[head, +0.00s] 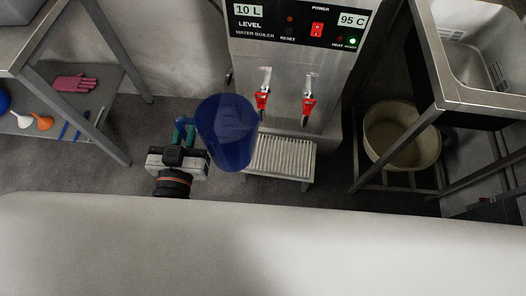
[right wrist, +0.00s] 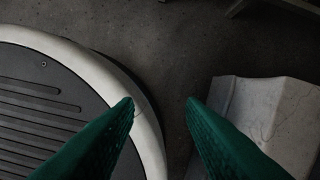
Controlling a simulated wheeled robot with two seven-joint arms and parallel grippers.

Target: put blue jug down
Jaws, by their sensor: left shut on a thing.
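The blue jug (head: 226,130) is translucent and shows in the middle of the head view, in front of the water boiler (head: 292,75). My left gripper (head: 184,130) is shut on the jug at its left side, where the handle is, and holds it off the floor. The jug partly covers the drip grate (head: 285,157) below the taps. In the right wrist view, my right gripper (right wrist: 160,103) has its two green fingers wide apart with nothing between them.
A shelf rack (head: 60,105) at the left holds a pink glove (head: 74,83), funnels (head: 33,121) and other small items. A steel sink (head: 470,50) stands at the right, with a beige bucket (head: 401,137) beneath.

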